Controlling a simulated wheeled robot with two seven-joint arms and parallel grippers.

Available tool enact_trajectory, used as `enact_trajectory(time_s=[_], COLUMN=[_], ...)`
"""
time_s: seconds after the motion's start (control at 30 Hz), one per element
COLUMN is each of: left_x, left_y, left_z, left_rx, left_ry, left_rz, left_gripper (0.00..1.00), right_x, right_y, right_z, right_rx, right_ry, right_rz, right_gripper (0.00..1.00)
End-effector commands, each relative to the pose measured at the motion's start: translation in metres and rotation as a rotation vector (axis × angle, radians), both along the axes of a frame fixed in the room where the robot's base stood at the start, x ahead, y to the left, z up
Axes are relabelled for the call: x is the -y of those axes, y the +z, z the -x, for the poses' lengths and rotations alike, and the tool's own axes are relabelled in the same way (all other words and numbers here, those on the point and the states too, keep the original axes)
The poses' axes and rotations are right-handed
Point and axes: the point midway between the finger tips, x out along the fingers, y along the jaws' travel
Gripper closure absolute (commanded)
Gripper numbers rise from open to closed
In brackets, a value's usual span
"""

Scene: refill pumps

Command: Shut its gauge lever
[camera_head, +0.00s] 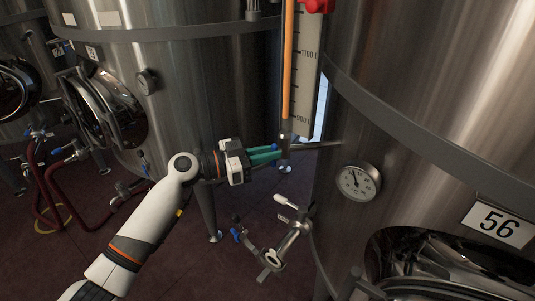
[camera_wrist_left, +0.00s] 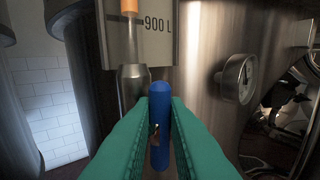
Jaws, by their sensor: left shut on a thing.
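The blue gauge lever (camera_wrist_left: 160,125) stands between the green fingers of my left gripper (camera_wrist_left: 158,135) in the left wrist view, with its rounded end up. My left gripper (camera_head: 275,152) is shut on it beside the lower end of the level gauge; in the head view the fingers largely hide the lever. The gauge has an orange column (camera_head: 287,65) beside a marked scale plate (camera_head: 307,75). The plate's lower mark in the left wrist view reads 900 L (camera_wrist_left: 158,25). A metal fitting (camera_wrist_left: 132,85) sits under the column. My right gripper is not in view.
Tank 56 (camera_head: 440,110) stands close on the right with a dial thermometer (camera_head: 358,182). Another steel tank (camera_head: 205,100) stands behind my left arm. A valve with a white handle (camera_head: 284,200) is below my gripper. Red hoses (camera_head: 48,195) lie at left.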

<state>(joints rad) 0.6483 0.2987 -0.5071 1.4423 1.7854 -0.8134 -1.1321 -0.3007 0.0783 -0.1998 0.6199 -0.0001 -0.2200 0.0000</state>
Motion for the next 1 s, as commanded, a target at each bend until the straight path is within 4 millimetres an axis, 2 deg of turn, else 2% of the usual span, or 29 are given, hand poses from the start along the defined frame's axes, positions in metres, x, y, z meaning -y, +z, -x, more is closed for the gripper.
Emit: enact_trajectory(time_s=[0.27,0.53,0.77,1.0], left_x=[0.001,0.003,0.006,0.009], left_y=[-0.003,0.000,0.003,0.005], left_z=[0.001,0.003,0.005,0.007], left_rx=[0.090,0.235,0.361,0.494], left_ry=[0.000,0.001,0.000,-0.001], left_rz=[-0.119,-0.317,-0.496,-0.680], left_gripper=[1.00,1.00,1.00,1.00], right_x=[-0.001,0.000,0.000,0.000], right_y=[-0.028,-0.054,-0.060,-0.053], right_z=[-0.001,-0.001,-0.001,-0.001], right_rx=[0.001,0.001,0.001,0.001], right_ry=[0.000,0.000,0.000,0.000], right_rz=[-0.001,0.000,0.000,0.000], right_gripper=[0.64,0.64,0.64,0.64])
